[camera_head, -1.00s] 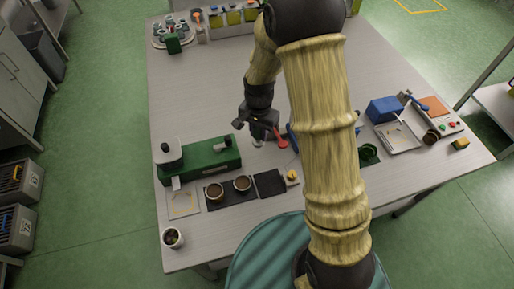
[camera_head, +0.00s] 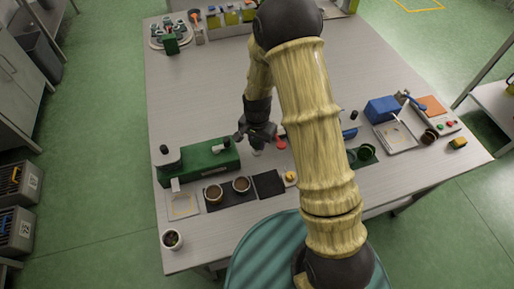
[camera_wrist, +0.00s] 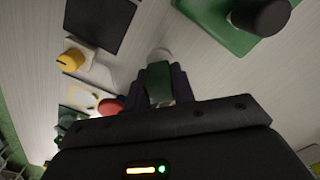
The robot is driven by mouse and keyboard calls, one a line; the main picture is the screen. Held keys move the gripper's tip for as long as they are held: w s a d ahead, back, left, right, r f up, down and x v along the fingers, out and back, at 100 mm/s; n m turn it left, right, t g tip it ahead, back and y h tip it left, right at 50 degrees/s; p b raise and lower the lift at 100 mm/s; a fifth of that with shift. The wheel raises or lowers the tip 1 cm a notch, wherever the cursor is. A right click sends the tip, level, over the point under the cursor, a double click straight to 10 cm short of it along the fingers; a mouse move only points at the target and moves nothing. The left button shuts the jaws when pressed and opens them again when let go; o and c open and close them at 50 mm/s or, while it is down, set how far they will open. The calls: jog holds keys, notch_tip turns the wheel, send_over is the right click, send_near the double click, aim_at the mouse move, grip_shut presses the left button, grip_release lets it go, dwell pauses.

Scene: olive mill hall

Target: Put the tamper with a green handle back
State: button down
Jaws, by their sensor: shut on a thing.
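My gripper (camera_head: 258,142) is above the table, just right of the green machine. In the wrist view my gripper (camera_wrist: 163,88) is shut on the tamper with a green handle (camera_wrist: 159,78), its fingers on both sides of the handle. The tamper's pale metal end shows beyond the fingers, and in the head view (camera_head: 257,152) only a small bit of it shows below the gripper. I cannot tell whether it touches the table. An empty black mat (camera_head: 269,184) lies in front of the gripper; it also shows in the wrist view (camera_wrist: 98,22).
The green machine (camera_head: 200,162) stands to the left. A yellow-knobbed tool (camera_head: 291,178) sits right of the mat, and a red-ended tool (camera_head: 281,143) lies right of the gripper. A blue box (camera_head: 382,109) stands at right.

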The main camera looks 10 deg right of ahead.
aim_at(257, 149)
jog(key=shift+f+p, duration=0.3)
jog(key=shift+f, duration=1.75)
jog(key=shift+f, duration=0.15)
jog(key=c, duration=1.2)
grip_release()
jog(key=shift+o, duration=0.2)
notch_tip(257, 149, up, 12)
jog(key=shift+f+b, duration=0.25)
jog(key=shift+b, duration=0.55)
jog(key=shift+r, duration=0.4)
